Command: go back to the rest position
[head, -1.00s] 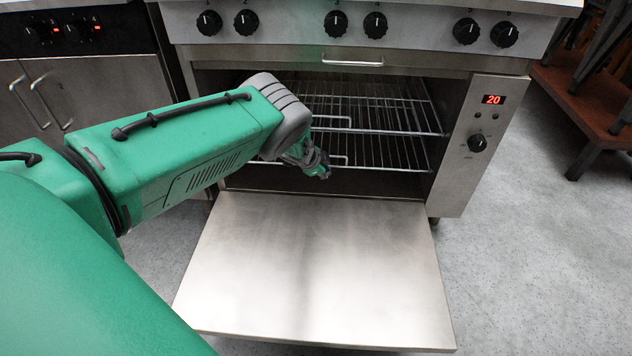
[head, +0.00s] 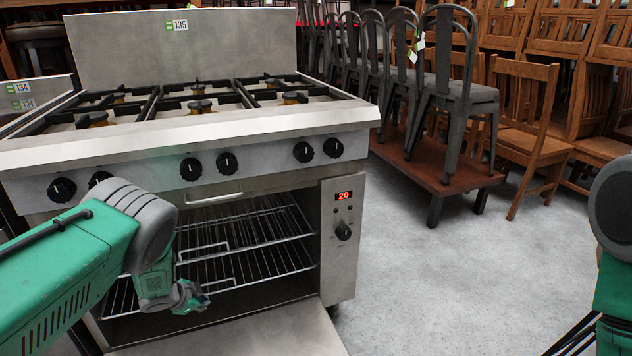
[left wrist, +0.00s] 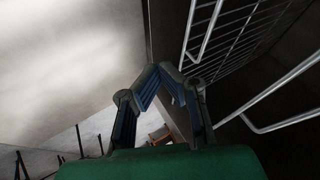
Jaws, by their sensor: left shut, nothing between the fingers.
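My left gripper (head: 192,299) is at the front of the open oven (head: 337,270), in front of the lower rack and above the lowered door. In the left wrist view its two fingers (left wrist: 160,70) meet at the tips with nothing between them. The lowered oven door (head: 250,335) shows at the bottom of the head view and as a bright panel in the left wrist view (left wrist: 70,60). Part of my right arm (head: 612,215) shows at the right edge; its gripper is outside the picture.
The oven holds two wire racks (head: 255,265), which run close beside my left fingers in the left wrist view. Above are a burner top (head: 195,105) and a row of knobs. Stacked metal chairs (head: 450,90) stand on a wooden platform (head: 420,185). The grey floor (head: 450,290) is clear.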

